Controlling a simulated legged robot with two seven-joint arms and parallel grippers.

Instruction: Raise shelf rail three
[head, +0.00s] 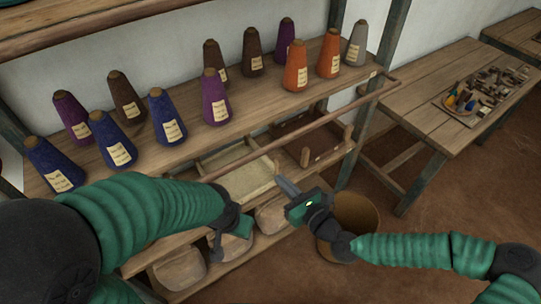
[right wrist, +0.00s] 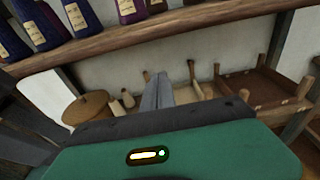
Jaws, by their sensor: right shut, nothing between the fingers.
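A thin wooden rail (head: 300,130) runs along the front of the cone shelf (head: 190,155) in the head view, slanting up to the right. Its left end is near my left arm. I cannot tell from any mark whether it is rail three. My right gripper (head: 284,186) is shut and empty, below and in front of the rail, apart from it. In the right wrist view its closed fingers (right wrist: 157,95) point at the lower shelf, under the upper shelf's edge. My left gripper (head: 217,242) is low at the shelf front, partly hidden by its arm; its jaws are unclear.
Several labelled yarn cones (head: 215,98) stand on the shelf. Below are trays (head: 238,164), wooden pegs (head: 305,157) and rounded wooden blocks (head: 180,271). A round brown bin (head: 352,218) stands behind my right forearm. A side table (head: 440,100) is at right, with open floor before it.

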